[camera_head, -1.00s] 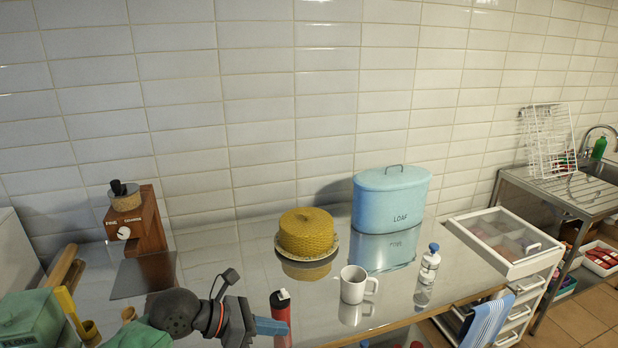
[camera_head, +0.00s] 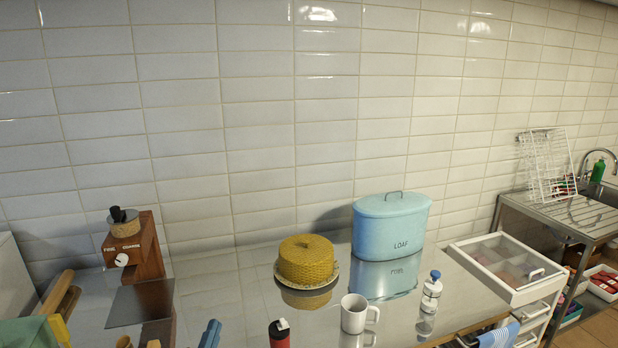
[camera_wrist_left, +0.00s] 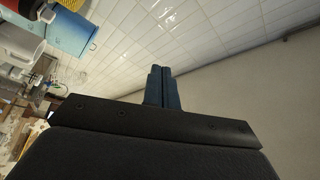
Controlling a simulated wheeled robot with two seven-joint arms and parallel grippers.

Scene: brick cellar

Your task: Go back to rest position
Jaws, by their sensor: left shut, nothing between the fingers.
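My left gripper (camera_head: 210,334) shows only as blue fingertips at the bottom edge of the head view, left of a red bottle (camera_head: 279,333). In the left wrist view its blue fingers (camera_wrist_left: 162,88) are together with nothing between them, in front of the tiled wall. The rest of the left arm is out of the head view. My right gripper is in neither view.
On the shiny counter stand a white mug (camera_head: 354,314), a small white bottle (camera_head: 431,292), a yellow dome on a plate (camera_head: 306,260), a blue loaf bin (camera_head: 390,232) and a wooden grinder (camera_head: 134,248). A drawer unit (camera_head: 508,262) and a sink are on the right.

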